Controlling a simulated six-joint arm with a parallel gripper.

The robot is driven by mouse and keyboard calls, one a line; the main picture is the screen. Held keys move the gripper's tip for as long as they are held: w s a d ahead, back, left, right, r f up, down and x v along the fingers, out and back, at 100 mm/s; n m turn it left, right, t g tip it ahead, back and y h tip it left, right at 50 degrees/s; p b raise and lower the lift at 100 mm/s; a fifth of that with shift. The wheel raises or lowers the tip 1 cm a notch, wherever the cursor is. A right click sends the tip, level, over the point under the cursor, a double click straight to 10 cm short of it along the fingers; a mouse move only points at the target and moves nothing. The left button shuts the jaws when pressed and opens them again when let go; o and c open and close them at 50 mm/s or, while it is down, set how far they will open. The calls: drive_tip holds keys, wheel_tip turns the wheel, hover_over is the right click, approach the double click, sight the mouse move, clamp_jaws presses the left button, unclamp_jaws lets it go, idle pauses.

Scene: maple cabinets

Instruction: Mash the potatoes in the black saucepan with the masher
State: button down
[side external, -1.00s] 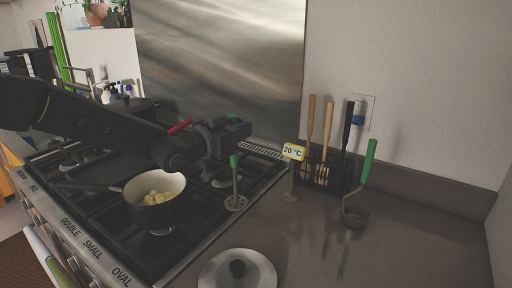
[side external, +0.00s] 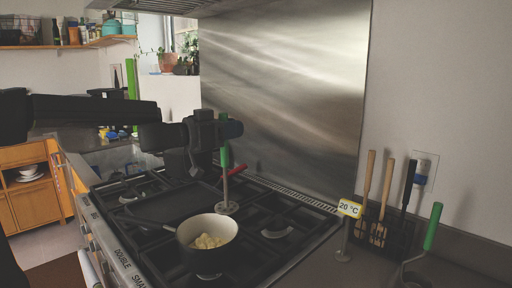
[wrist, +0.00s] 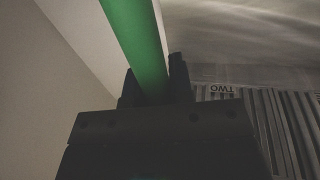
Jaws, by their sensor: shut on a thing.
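The masher has a green handle (side external: 224,155) and a grey perforated disc (side external: 226,208) at its lower end. My gripper (side external: 222,132) is shut on the green handle, which hangs nearly upright. In the wrist view the handle (wrist: 137,45) runs up from between the fingers (wrist: 152,90). The black saucepan (side external: 207,262) with a cream inside stands on the hob's front burner. Pale potato pieces (side external: 209,242) lie in it. The disc appears at the pan's far rim; I cannot tell whether it is above or behind it.
A 20 °C sign (side external: 349,207) on a stand is to the right of the hob. A black rack (side external: 385,232) holds wooden and black utensils, with a green-handled ladle (side external: 432,228) beside it. A steel splashback (side external: 285,90) rises behind. A red handle (side external: 236,176) shows behind the masher.

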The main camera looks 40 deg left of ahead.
sight(225, 162)
drive_tip(key=s+a+r, duration=0.3)
drive_tip(key=s+a, duration=0.1)
wheel_tip(225, 162, down, 13)
drive_tip(key=shift+w+y, duration=0.15)
drive_tip(key=shift+y, duration=0.15)
idle(0.7)
drive_tip(key=c, duration=1.5)
unclamp_jaws()
drive_tip(key=shift+c, duration=0.2)
clamp_jaws()
